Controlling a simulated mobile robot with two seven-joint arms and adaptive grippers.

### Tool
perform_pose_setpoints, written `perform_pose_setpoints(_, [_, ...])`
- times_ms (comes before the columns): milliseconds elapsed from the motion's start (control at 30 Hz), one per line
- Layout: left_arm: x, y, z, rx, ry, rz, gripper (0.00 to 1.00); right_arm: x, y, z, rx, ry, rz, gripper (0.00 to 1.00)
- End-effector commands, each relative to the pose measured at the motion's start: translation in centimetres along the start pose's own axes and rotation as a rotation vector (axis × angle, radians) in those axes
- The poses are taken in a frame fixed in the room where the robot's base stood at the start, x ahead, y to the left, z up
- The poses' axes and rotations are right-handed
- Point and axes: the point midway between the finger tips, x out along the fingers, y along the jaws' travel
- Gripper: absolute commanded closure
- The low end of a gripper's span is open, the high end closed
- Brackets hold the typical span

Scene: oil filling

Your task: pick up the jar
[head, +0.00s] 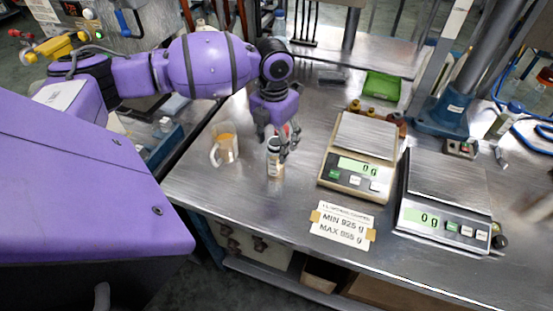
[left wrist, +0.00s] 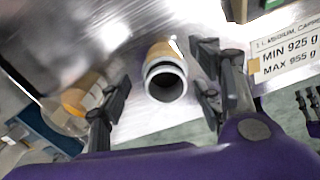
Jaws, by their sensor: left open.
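A small jar (head: 274,160) stands upright on the steel bench, with a pale label on its side. In the left wrist view the jar (left wrist: 166,78) shows from above with its round, open mouth and an amber side. My left gripper (head: 277,143) points down at it. Its two fingers (left wrist: 162,92) are open, one on each side of the jar, with a visible gap to each. In the head view the fingers partly hide the jar's top.
A clear handled jug (head: 224,150) with orange liquid stands left of the jar. Two scales, a left one (head: 356,150) and a right one (head: 446,195), both reading 0 g, stand to the right. A taped sign (head: 342,227) lies near the front edge. A green tray (head: 382,87) is behind.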

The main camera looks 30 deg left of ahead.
Motion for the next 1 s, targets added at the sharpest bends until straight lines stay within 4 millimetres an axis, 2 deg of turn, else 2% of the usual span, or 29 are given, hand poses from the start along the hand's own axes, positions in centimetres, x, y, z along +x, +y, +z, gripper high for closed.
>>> perform_pose_setpoints(167, [1.8,-0.1,-0.4,0.0,0.0,-0.001,0.41,-0.2,0.1,-0.3,-0.003,0.001,0.0,0.6])
perform_pose_setpoints(333, [4.3,-0.1,-0.6,0.0,-0.001,-0.001,0.41,-0.3,0.1,-0.7,-0.006,0.005,-0.002,0.6])
perform_pose_setpoints(600, [4.9,-0.1,-0.5,0.001,-0.003,0.0,0.41,-0.2,-0.1,-0.6,-0.005,0.004,-0.006,0.6])
perform_pose_setpoints(900, [4.9,-0.1,-0.5,0.001,-0.002,0.0,0.8,-0.2,-0.2,-0.6,-0.001,0.005,-0.006,0.6])
perform_pose_setpoints(1000, [4.9,-0.1,-0.5,0.001,-0.003,0.0,0.89,-0.2,-0.3,-0.7,0.003,0.006,-0.006,0.6])
